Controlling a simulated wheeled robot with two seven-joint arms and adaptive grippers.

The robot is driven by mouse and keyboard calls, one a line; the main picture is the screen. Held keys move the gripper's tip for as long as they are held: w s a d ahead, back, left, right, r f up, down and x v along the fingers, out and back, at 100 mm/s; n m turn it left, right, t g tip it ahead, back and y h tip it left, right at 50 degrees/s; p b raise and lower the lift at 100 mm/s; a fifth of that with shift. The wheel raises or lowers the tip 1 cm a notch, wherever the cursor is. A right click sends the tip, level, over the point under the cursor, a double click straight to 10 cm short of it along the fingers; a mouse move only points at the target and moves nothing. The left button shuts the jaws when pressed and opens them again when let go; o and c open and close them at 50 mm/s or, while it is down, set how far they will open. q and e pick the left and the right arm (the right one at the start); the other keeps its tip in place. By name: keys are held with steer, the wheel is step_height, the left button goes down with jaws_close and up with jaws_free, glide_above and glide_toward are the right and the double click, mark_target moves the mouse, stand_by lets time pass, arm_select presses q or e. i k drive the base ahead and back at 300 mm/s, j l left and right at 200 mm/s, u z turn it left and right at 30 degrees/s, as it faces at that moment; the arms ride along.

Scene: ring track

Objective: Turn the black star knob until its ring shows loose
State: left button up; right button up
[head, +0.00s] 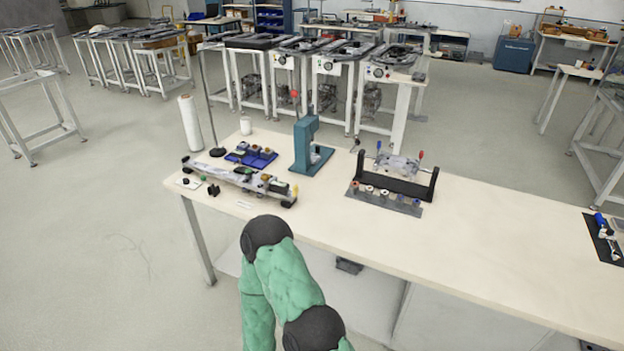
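A long grey track-like fixture (225,175) with black, green and orange parts lies at the left end of the pale workbench (460,235). A small black shape (213,189) sits at its front edge; it is too small to tell whether it is the star knob. No ring state can be read. A green arm of mine with black joints rises from the bottom in front of the bench. Neither gripper can be made out.
A blue tray (250,156), a teal press (305,146), a white roll (190,123) and a thin-poled stand (217,152) are near the fixture. A black holder (400,186) stands further right, with a dark mat (605,240) at the far right. Bare bench lies between them.

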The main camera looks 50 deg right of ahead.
mark_target(248, 173)
steer(key=z, duration=1.35)
